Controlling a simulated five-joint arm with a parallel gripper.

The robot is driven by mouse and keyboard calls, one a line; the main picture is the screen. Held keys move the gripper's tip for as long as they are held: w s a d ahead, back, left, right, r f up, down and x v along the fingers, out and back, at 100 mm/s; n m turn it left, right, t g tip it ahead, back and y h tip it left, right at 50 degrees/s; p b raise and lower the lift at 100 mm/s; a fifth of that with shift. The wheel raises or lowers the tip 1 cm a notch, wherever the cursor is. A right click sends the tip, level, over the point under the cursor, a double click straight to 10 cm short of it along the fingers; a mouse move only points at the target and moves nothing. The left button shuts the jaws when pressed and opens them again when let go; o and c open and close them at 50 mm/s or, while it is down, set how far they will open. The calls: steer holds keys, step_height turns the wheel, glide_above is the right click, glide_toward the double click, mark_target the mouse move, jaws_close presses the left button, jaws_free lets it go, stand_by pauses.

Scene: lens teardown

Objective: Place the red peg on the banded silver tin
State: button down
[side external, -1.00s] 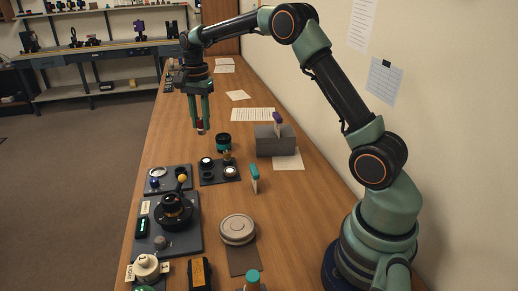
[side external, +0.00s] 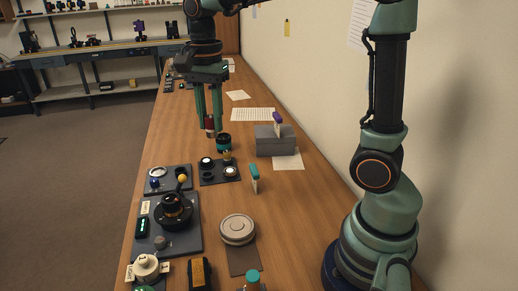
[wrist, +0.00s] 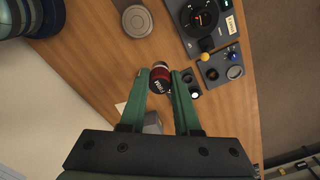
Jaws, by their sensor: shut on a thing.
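My gripper (side external: 210,125) is shut on the red peg (wrist: 159,86), which sits upright between the fingertips above the wooden table. In the side view the peg (side external: 210,123) is small and partly hidden by the fingers.
A dark tray (side external: 219,171) with small round parts and a black-and-teal ring (side external: 223,142) stand below the gripper. A grey block (side external: 275,140) is to the right. A lens assembly (side external: 173,211) is left of the tin.

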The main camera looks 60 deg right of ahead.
glide_above(237, 226)
steer(key=f, duration=0.1)
step_height(237, 226, down, 20)
steer(key=shift+f, duration=0.1)
stand_by(0.4)
steer(key=shift+f, duration=0.15)
steer(key=c, duration=0.6)
jaws_free()
steer(key=d+r+n+t, duration=0.1)
steer(key=r+n+t, duration=0.1)
steer(key=r+n, duration=0.3)
steer(key=s+d+r+n+t, duration=0.1)
steer(key=r+n, duration=0.4)
steer(key=r, duration=0.3)
steer(key=d+r+n+t, duration=0.1)
steer(key=r+n+t, duration=0.1)
steer(key=r+n, duration=0.3)
steer(key=shift+s+d+r+n+t, duration=0.1)
steer(key=shift+s+r+n+t, duration=0.1)
steer(key=shift+r, duration=0.4)
steer(key=shift+s+r+n+t, duration=0.1)
steer(key=shift+r+n, duration=0.1)
steer(key=shift+r, duration=0.4)
